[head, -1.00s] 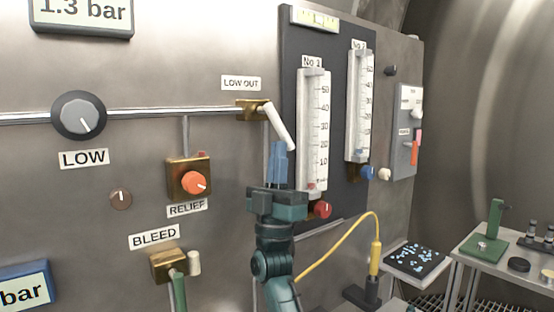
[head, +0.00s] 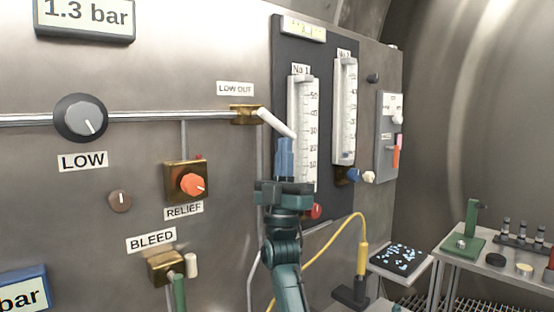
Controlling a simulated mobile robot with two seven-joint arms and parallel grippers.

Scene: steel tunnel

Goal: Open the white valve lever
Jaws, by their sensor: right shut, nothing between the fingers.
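The white valve lever (head: 276,122) is on the brass valve body (head: 244,114) under the LOW OUT label (head: 235,89). It slants down to the right from the valve, at the end of the horizontal pipe. My right gripper (head: 285,142) points upward with its blue fingers shut and nothing between them. Its fingertips are at the lower free end of the lever and seem to touch it from below. My left gripper is not in view.
The LOW knob (head: 80,118), orange RELIEF knob (head: 193,185) and BLEED valve (head: 167,267) are on the panel to the left. The No 1 flow tube (head: 303,125) stands just behind my gripper. A yellow cable (head: 335,230) curves at lower right.

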